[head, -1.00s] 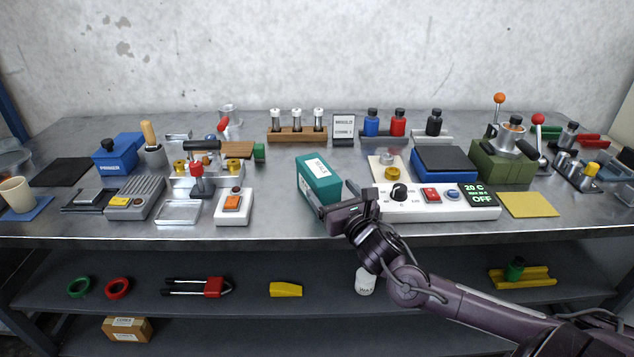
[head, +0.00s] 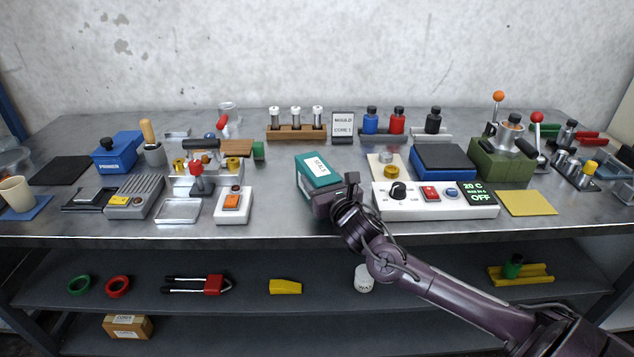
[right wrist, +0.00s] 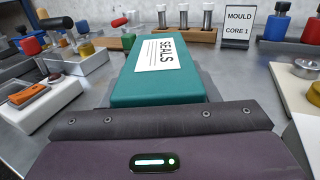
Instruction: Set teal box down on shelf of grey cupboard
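The teal box (head: 319,170) with a white SEALS label sits on the metal bench near its front edge. In the right wrist view the box (right wrist: 170,75) lies straight ahead, between my fingers. My right gripper (head: 331,192) is at the near end of the box, with one finger on each side. The right finger appears slightly apart from the box, so the gripper looks open; contact on the left side is hard to see. My left gripper is out of view. No grey cupboard shows in these frames.
A white control panel (head: 436,200) stands close to the right of my gripper. A white switch box (head: 233,205) is to the left, with bare bench between. A vial rack (head: 297,133) and a MOULD sign (head: 343,124) stand behind. A shelf (head: 325,288) below holds small items.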

